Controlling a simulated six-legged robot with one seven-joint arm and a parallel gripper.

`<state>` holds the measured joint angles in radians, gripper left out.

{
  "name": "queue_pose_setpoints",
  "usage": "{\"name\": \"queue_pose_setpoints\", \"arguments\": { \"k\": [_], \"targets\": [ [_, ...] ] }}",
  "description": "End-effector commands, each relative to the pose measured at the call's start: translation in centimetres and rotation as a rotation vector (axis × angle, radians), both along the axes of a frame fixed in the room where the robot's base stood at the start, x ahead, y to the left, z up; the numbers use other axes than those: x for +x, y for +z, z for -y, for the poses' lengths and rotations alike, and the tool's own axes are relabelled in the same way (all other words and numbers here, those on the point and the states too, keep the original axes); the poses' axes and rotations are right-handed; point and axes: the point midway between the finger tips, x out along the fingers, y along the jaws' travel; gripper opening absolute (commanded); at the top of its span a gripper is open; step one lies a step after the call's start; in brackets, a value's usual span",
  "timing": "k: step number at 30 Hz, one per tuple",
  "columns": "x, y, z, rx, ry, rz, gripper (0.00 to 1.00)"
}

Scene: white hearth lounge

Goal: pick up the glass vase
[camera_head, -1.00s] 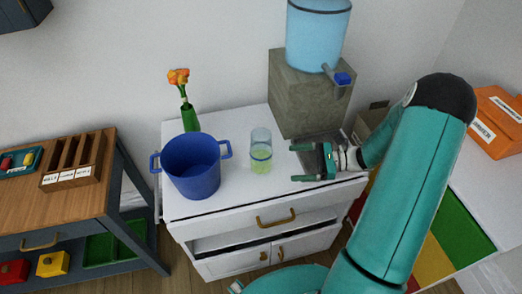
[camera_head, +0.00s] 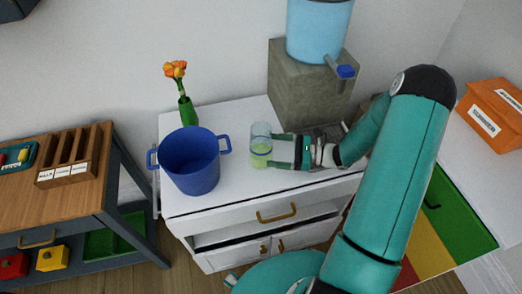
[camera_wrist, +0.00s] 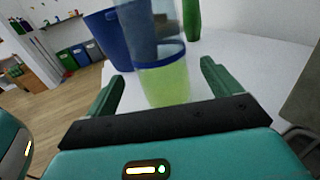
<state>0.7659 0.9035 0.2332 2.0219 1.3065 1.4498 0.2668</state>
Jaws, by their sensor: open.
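The glass vase (camera_head: 259,156), a clear upright cylinder with a yellow-green lower part and a blue band, stands on the white cabinet top (camera_head: 225,195). My gripper (camera_head: 272,150) is open and level, reaching in from the right, with its fingertips at the vase's right side. In the wrist view the glass vase (camera_wrist: 165,82) stands ahead between the two green fingers, with a gap on either side. Whether the fingertips touch it cannot be told. The vase's top runs out of the wrist view.
A blue two-handled pot (camera_head: 190,165) stands close left of the vase. A green vase with orange flowers (camera_head: 187,112) is behind it. A stone block (camera_head: 300,85) with a blue water dispenser (camera_head: 318,30) stands behind my gripper. The cabinet's front strip is clear.

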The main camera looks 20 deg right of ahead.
Motion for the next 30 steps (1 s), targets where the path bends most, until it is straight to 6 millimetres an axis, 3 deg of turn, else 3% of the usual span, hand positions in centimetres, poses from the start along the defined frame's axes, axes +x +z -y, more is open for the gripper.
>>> {"name": "queue_pose_setpoints", "arguments": {
  "k": [5, 12, 20, 23, 30],
  "targets": [
    [0.6, 0.1, -1.2, 0.0, 0.003, 0.0, 0.9],
    [2.1, 0.4, -4.5, 0.001, 0.003, 0.0, 0.9],
    [2.3, 0.4, -4.9, 0.0, 0.0, 0.0, 0.9],
    [2.3, 0.4, -4.9, 0.0, 0.0, 0.0, 0.74],
    [2.3, 0.4, -4.9, 0.0, 0.0, 0.0, 0.27]
  ]
}}
